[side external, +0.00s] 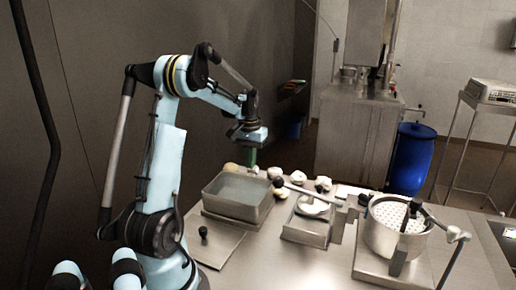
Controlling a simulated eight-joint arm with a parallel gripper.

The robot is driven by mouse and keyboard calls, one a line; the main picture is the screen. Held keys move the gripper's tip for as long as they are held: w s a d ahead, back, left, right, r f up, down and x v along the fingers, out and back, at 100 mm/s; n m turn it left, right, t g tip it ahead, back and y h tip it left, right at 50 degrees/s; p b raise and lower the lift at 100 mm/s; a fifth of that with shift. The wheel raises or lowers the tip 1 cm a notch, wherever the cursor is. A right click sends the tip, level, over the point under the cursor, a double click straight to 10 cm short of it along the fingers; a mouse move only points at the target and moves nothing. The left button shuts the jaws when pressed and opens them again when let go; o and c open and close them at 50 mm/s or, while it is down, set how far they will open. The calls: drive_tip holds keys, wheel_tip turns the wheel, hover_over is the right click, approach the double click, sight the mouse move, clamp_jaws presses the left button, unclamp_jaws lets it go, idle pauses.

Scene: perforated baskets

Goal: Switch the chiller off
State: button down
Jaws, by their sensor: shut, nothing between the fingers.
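A rectangular metal tank (238,211), filled with greyish liquid, stands on the left of the steel table; it may be the chiller, but no label is readable. A small black knob (204,232) stands up from the flat metal plate in front of it. Its on or off setting cannot be read. My gripper (250,160), with green fingers, points down above the tank's back edge, apart from the knob. It is shut and empty.
A round pot (379,239) with a perforated basket and lever handles stands on the right. A small metal tray (305,232) with a white dish (313,206) is in the middle. Several pale round items line the back. The front middle of the table is clear.

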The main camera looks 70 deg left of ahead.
sight(251, 175)
drive_tip(key=shift+r, duration=2.15)
drive_tip(key=w+d+r+m+t+y, duration=0.1)
drive_tip(key=w+d+r+m+t, duration=0.1)
drive_tip(key=d, duration=0.7)
drive_tip(key=w+d+r+m+t, duration=0.1)
drive_tip(key=w+d+r+m, duration=0.1)
drive_tip(key=d, duration=0.7)
drive_tip(key=s+d+f+m+t, duration=0.1)
drive_tip(key=s+d+m+t, duration=0.1)
drive_tip(key=d, duration=0.5)
drive_tip(key=s+d+f+m+t+h, duration=0.1)
drive_tip(key=s+d+m+t, duration=0.1)
drive_tip(key=d, duration=0.6)
drive_tip(key=shift+s+d+f+m, duration=0.3)
drive_tip(key=shift+s+m, duration=0.1)
drive_tip(key=shift+m, duration=0.1)
